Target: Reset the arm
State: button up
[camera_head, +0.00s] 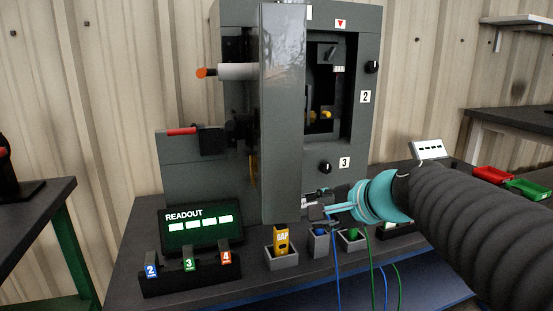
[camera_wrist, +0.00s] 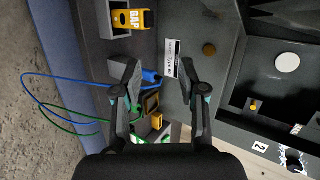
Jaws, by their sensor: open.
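My gripper (camera_head: 318,206) is at the end of my arm, by the lower front of the grey enclosure (camera_head: 355,140), just right of its open door (camera_head: 283,120). In the wrist view my gripper (camera_wrist: 158,82) has its two fingers apart with nothing held between them. Below the fingers a blue connector (camera_wrist: 151,78) with a blue cable lies in its holder, apart from the fingers as far as I can tell. A white printed label (camera_wrist: 172,58) shows near the fingertips.
A yellow GAP block (camera_head: 281,240) stands in a grey holder. A readout (camera_head: 201,229) and a rack with numbered tools (camera_head: 190,275) are at the left. Blue and green cables (camera_head: 369,262) hang over the front edge. Red (camera_head: 492,173) and green bins (camera_head: 527,188) sit at the right.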

jog(key=s+d+f+n+g+h, duration=0.2)
jog(key=s+f+n, duration=0.4)
jog(key=s, duration=0.3)
jog(key=s+d+f+n+g+h, duration=0.2)
jog(key=s+d+f+n+h, duration=0.2)
jog(key=s, duration=0.6)
notch_tip(320, 180, down, 3)
jog(key=n+p, duration=0.1)
jog(key=n, duration=0.1)
jog(key=shift+s+d+n, duration=0.15)
jog(key=shift+d+n, duration=0.15)
jog(key=shift+d, duration=0.1)
jog(key=shift+f, duration=0.1)
dwell(0.3)
